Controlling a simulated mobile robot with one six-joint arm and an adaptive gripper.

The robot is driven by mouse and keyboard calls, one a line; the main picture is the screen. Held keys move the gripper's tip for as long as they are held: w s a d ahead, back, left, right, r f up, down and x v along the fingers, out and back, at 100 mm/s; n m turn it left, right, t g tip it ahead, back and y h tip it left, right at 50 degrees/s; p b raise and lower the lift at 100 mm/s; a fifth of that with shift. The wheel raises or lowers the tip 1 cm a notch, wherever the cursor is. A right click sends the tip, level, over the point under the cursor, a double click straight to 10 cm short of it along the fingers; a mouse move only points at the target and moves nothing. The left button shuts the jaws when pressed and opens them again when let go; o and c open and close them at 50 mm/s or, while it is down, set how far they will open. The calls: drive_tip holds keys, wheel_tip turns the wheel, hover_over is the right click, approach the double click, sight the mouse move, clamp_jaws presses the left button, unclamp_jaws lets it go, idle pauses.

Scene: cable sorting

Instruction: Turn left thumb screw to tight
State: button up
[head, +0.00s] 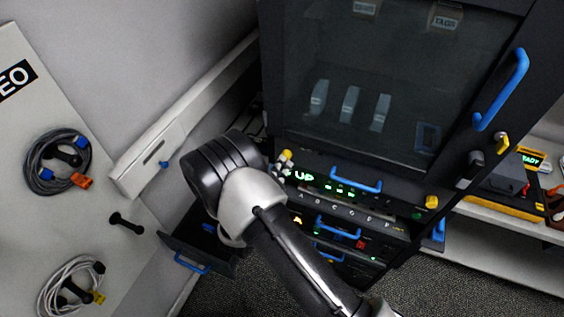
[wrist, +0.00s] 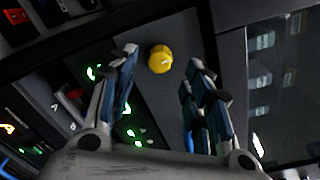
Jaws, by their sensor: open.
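The left thumb screw (head: 286,156) is a yellow knob at the left end of the dark panel with the green "UP" display. In the wrist view the yellow knob (wrist: 160,59) lies beyond the fingertips, in the gap between them, with a small pale mark on its face. My gripper (wrist: 163,68) is open, one finger on each side of the knob's line, and appears apart from it. In the head view my gripper is mostly hidden behind my wrist. A second yellow thumb screw (head: 431,202) sits at the panel's right end.
A dark glass-fronted cabinet door (head: 400,90) with a blue handle (head: 501,90) stands above the panel. Blue-handled units (head: 335,228) sit below it, and a drawer (head: 190,264) stands open at lower left. Coiled cables (head: 45,165) hang on the left board.

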drive_tip(key=v, duration=0.8)
drive_tip(key=s+d+r+m+g+h+b, duration=0.3)
drive_tip(key=d+r+m+g, duration=0.3)
drive_tip(key=d+m, duration=0.45)
drive_tip(key=s+d+r+m+g+h+b, duration=0.2)
drive_tip(key=d+r+m+g+h, duration=0.3)
drive_tip(key=d+m, duration=0.5)
drive_tip(key=s+d+m+g+y+b, duration=0.25)
drive_tip(key=s+m+y, duration=0.25)
drive_tip(key=s+m, duration=0.3)
drive_tip(key=s+d+m+g+y+b, duration=0.2)
drive_tip(key=s+m+y+b, duration=0.1)
drive_tip(key=s+m+y, duration=0.3)
drive_tip(key=s+a+m+t+y+b, duration=0.1)
drive_tip(key=m, duration=0.2)
drive_tip(key=s+a+r+m+t+y+b, duration=0.1)
drive_tip(key=m, duration=0.2)
drive_tip(key=s+a+r+m+t+y, duration=0.1)
drive_tip(key=a+m+t, duration=0.1)
drive_tip(key=m, duration=0.1)
drive_tip(key=shift+s+a+b, duration=0.1)
drive_tip(key=shift+s+b, duration=0.3)
